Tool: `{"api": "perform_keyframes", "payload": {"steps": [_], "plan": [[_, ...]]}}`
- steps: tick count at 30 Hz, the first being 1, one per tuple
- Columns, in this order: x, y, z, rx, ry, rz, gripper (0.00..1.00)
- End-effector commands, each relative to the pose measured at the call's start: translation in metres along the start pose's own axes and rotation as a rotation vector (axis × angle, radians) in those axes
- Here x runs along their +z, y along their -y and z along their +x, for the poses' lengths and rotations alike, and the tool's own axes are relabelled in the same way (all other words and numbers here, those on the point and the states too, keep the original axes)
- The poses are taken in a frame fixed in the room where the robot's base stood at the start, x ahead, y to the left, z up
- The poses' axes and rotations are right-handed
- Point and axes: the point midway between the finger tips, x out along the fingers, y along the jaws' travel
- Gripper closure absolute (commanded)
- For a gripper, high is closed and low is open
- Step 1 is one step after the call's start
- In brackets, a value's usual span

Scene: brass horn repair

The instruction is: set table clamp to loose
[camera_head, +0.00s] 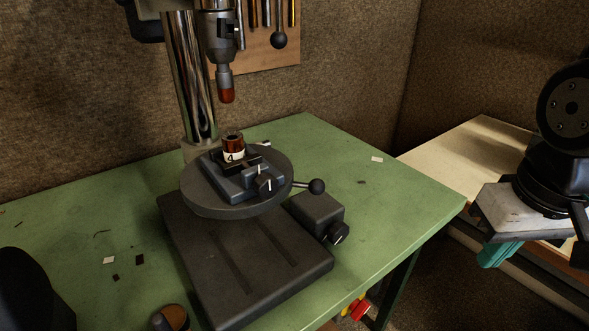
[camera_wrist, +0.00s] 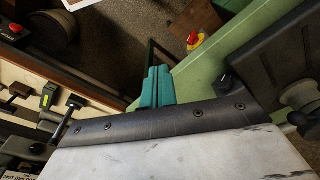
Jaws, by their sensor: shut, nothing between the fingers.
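The drill press's round grey table (camera_head: 205,208) stands on its column (camera_head: 190,80) above a dark base (camera_head: 250,270). A lever with a black ball knob (camera_head: 316,186), which looks like the table clamp, sticks out to the right from the round table. I cannot tell from its pose whether it is tight or loose. My gripper (camera_head: 492,262) is at the right, well apart from the lever, beyond the green bench's right edge. Its teal fingers (camera_wrist: 152,90) are together and empty in the wrist view.
A vise (camera_head: 235,185) on the round table holds a small brown-and-white part (camera_head: 233,147). The chuck (camera_head: 224,80) hangs above it. A box with a black knob (camera_head: 318,212) sits beside the base. A red-and-yellow button (camera_head: 360,308) is below the green bench (camera_head: 400,215).

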Motion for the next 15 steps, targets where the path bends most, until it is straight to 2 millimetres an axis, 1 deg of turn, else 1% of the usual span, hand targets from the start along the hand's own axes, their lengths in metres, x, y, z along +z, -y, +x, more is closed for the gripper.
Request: {"api": "perform_keyframes", "payload": {"steps": [2, 5, 8, 11, 12, 14, 15], "plan": [[-0.001, 0.001, 0.0, -0.004, 0.003, 0.001, 1.0], [-0.01, 0.007, -0.001, -0.034, 0.018, 0.013, 1.0], [-0.03, 0.024, -0.002, -0.102, 0.055, 0.037, 1.0], [-0.062, 0.044, -0.002, -0.202, 0.105, 0.086, 1.0], [-0.078, 0.053, -0.001, -0.248, 0.127, 0.111, 1.0], [-0.102, 0.066, 0.001, -0.317, 0.159, 0.15, 1.0], [-0.118, 0.074, 0.003, -0.361, 0.18, 0.177, 1.0]]}}
